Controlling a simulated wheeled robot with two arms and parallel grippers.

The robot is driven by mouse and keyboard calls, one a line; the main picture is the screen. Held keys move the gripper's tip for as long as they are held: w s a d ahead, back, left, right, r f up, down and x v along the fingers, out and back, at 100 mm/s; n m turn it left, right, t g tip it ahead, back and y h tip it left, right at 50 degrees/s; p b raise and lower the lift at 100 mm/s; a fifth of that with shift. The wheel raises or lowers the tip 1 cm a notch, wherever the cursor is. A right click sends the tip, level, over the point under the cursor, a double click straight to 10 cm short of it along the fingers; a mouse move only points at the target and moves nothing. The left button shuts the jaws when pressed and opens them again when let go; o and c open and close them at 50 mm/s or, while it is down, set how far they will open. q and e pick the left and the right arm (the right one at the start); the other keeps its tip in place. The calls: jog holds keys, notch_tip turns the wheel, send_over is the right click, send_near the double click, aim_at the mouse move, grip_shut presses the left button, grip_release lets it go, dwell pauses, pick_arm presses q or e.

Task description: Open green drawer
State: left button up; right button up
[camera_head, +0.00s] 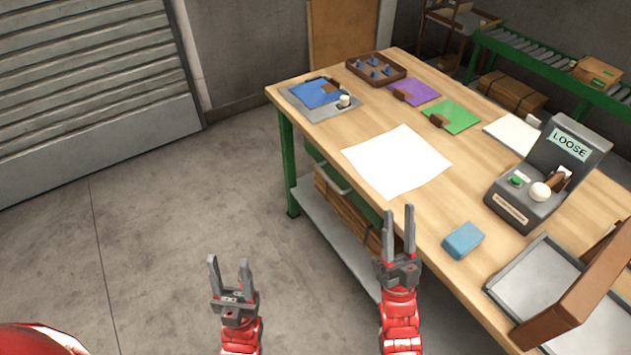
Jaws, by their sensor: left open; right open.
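The workbench (340,120) has a wooden top and green sides and legs. A green front panel (352,192) shows under its left long edge, with a grey curved piece like a handle (338,184) on it. I cannot tell for sure that this is the drawer, and no opened drawer shows. My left gripper (229,275) is open and empty over the floor, left of the bench and apart from it. My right gripper (398,235) is open and empty, its fingers pointing up in the picture in front of the bench edge. It hides part of that edge.
On the bench are a white sheet (397,162), green (460,116) and purple (422,93) panels, a blue block (463,240), a dark device marked LOOSE (560,155) and a grey tray (535,270). A wooden crate (345,210) sits on the lower shelf. Floor on the left is clear.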

jog(key=w+a+f+m+g+b, duration=0.2)
jog(key=w+f+m+g+b, duration=0.1)
jog(key=w+f+b, duration=0.3)
jog(key=w+a+f+m+g+b, duration=0.2)
jog(key=w+a+f+m+b, duration=0.15)
jog(key=f, duration=0.35)
jog(key=m+g+h+b, duration=0.2)
jog(key=m+g+b, duration=0.4)
jog(key=b, duration=0.2)
send_near(330, 180)
jog(key=x, duration=0.3)
jog(key=b+x, duration=0.1)
jog(key=x, duration=0.6)
jog(key=shift+w+f+b, duration=0.2)
jog(key=shift+f+b, duration=0.1)
grip_shut()
